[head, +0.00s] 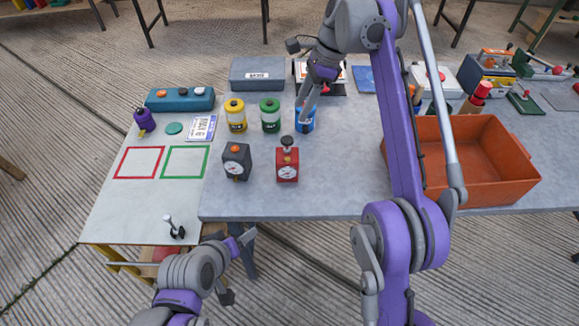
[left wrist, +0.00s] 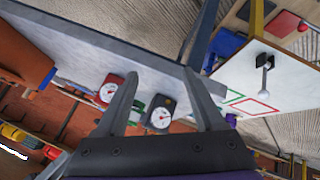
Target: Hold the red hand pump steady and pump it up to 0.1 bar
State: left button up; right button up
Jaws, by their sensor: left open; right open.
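The red hand pump (head: 287,170) stands upright near the front edge of the grey table, with a white dial on its front and a dark knob on top. It also shows in the left wrist view (left wrist: 109,89), beyond my left fingers. My left gripper (left wrist: 164,74) is open and empty, and apart from the pump. In the head view the left arm is low, in front of the table edge. My right gripper (head: 307,100) is open, pointing down close to the blue can (head: 305,124), behind the red pump. Whether it touches the can is unclear.
A dark grey pump (head: 237,163) with an orange knob stands just left of the red one. Yellow (head: 236,116) and green (head: 270,115) cans stand behind. An orange bin (head: 482,190) is at right, beyond my right arm. The table front around the pumps is clear.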

pick_arm(q)
jog(key=o, duration=0.4)
jog(key=w+d+n+t, duration=0.1)
jog(key=w+d, duration=0.1)
jog(key=w+d+r+n+h, duration=0.1)
jog(key=w+n, duration=0.1)
jog(key=w+d+r+n+t, duration=0.1)
jog(key=w+d, duration=0.1)
jog(key=shift+w+d+r+n+t+h, duration=0.2)
jog(key=shift+w+d+n+t+h, duration=0.1)
jog(key=shift+h, duration=0.1)
jog(key=n+t+y, duration=0.3)
jog(key=n+t, duration=0.5)
jog(key=n, duration=1.7)
send_near(287, 152)
jog(key=shift+w+d+f, duration=0.55)
jog(key=shift+w+d, duration=0.05)
jog(key=shift+w, duration=0.25)
jog(key=shift+a+f+n+y, duration=0.1)
jog(key=shift+f+n+y, duration=0.2)
jog(key=shift+n, duration=0.3)
jog(key=shift+a+f+n+y, duration=0.1)
jog(key=shift+f+n+y, duration=0.1)
jog(key=shift+n+y, duration=0.3)
jog(key=w, duration=1)
jog(key=shift+w, duration=0.3)
